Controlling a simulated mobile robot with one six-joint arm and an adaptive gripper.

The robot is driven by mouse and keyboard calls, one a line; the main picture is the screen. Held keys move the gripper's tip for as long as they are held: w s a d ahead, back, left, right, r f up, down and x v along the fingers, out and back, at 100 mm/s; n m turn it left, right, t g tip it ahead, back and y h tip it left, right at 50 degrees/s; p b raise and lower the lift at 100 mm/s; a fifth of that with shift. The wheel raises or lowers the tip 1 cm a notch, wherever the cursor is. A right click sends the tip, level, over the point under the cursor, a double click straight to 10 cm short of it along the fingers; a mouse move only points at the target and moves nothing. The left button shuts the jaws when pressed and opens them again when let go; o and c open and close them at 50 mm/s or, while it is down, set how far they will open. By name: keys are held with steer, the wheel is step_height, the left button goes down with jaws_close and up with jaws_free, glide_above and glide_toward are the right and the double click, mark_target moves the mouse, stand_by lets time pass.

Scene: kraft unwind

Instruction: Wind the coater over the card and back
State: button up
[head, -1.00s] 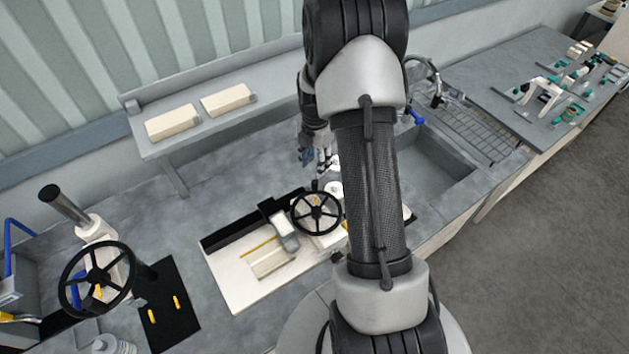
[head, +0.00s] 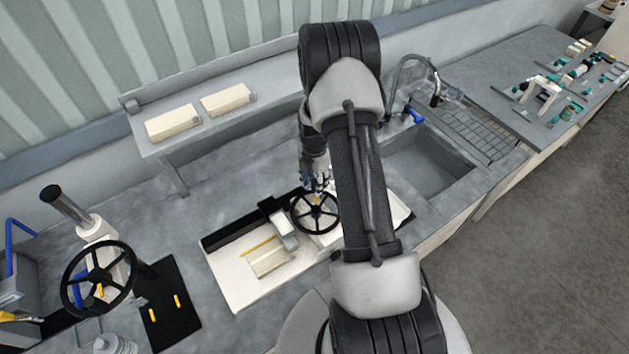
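The coater is a pale bed (head: 232,286) with a black strip along its back edge, standing on the grey bench. A black spoked handwheel (head: 315,212) sits at its right part. A grey and white carriage block (head: 283,229) stands just left of the wheel. A pale card (head: 270,261) lies flat on the bed in front of the carriage, with a thin yellow strip behind it. My gripper (head: 317,188) points down at the far rim of the handwheel. Its fingers are small and partly lost against the wheel, so I cannot tell whether they touch or grip it.
A second black handwheel (head: 98,278) on a press stands at the left, beside a black mat (head: 168,308) with yellow pieces. A shelf (head: 205,125) with two cream blocks is behind. A sink (head: 430,165) with a tap lies right of my arm.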

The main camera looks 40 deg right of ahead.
jaws_close()
